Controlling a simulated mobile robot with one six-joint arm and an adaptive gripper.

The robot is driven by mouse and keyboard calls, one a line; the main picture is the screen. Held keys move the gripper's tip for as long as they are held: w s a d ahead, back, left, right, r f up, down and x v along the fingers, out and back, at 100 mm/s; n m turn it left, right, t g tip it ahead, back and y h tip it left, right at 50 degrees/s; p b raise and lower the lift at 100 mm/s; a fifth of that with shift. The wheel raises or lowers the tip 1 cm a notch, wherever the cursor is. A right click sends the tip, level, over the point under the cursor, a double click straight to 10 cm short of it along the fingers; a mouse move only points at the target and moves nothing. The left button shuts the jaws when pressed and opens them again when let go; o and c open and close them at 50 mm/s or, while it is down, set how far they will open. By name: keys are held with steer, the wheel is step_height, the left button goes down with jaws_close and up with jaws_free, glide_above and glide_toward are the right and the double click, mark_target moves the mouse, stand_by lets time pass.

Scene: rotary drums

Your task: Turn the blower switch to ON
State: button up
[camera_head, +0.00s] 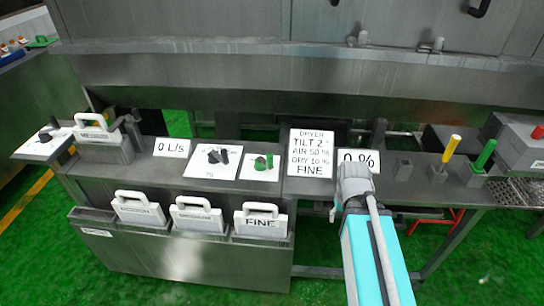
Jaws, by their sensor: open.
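Another black knob (47,134) sits on a white plate at the far left.
A sign (311,152) reads "DRYER TILT 2° AIR 50 % DRY 10 % FINE". A "0 L/s" display (172,147) is left of the knobs. White-handled screens, one marked FINE (261,222), hang in front.

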steer(key=shift+o, duration=0.3)
steer(key=shift+o, duration=0.7)
step_height(320, 180, up, 14)
steer(key=n+p, duration=0.9)
steer(key=p, duration=0.5)
glide_above(270, 154)
steer(key=shift+a+f, duration=0.1)
steer(key=shift+f, duration=0.1)
steer(key=shift+f+b, duration=0.1)
steer(key=shift+b, duration=0.25)
step_height(270, 154, down, 14)
steer(key=b, duration=1.3)
steer(key=shift+r+b, duration=0.2)
steer(key=shift+b, duration=0.1)
